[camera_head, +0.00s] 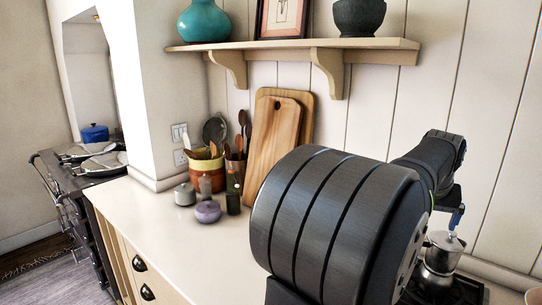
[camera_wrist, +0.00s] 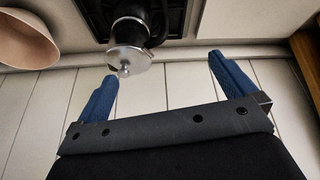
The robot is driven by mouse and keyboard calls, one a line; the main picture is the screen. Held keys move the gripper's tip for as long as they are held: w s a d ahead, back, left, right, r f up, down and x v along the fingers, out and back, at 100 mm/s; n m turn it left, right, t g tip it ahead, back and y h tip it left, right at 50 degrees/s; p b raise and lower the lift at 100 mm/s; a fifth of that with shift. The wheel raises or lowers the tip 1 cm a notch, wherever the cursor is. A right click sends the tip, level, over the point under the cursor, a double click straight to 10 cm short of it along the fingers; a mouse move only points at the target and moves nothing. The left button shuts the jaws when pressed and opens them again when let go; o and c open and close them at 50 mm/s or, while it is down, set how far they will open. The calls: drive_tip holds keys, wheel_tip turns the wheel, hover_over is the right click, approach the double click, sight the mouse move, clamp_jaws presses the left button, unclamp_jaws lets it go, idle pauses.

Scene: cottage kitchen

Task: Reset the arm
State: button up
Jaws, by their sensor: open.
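My gripper (camera_wrist: 162,76) shows in the wrist view with its two blue fingers spread wide apart and nothing between them. A metal moka pot (camera_wrist: 128,58) with a dark handle stands beyond the left fingertip on a black hob (camera_wrist: 172,14). In the head view my dark arm fills the centre right and hides most of the gripper; only a bit of blue shows above the moka pot (camera_head: 443,252), which stands on the hob (camera_head: 455,290).
A wooden shelf (camera_head: 300,44) with a teal vase (camera_head: 204,22) and a dark pot (camera_head: 358,17) is on the wall. Cutting boards (camera_head: 272,135), a utensil crock (camera_head: 206,174) and small jars stand on the counter (camera_head: 160,215). A pinkish bowl (camera_wrist: 25,40) sits left in the wrist view. The counter's front left is clear.

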drive_tip(key=w+a+n+y, duration=0.1)
drive_tip(key=w+a, duration=0.3)
drive_tip(key=a, duration=0.5)
drive_tip(key=shift+w+f+n+t, duration=0.3)
drive_tip(key=shift+f+n, duration=0.05)
drive_tip(key=shift+n, duration=0.55)
drive_tip(key=s+a+r+n+g+y, duration=0.1)
drive_tip(key=s+a+r+n, duration=0.25)
drive_tip(key=s, duration=0.45)
drive_tip(key=s+a+r+n+g, duration=0.2)
drive_tip(key=s+a+r+n, duration=0.1)
drive_tip(key=s+n, duration=0.3)
drive_tip(key=s+a+r+n+g+y, duration=0.1)
drive_tip(key=s+a+r+n, duration=0.2)
drive_tip(key=s, duration=0.6)
wheel_tip(320, 180, down, 10)
drive_tip(key=shift+w, duration=0.2)
drive_tip(key=shift+r, duration=0.15)
wheel_tip(320, 180, up, 10)
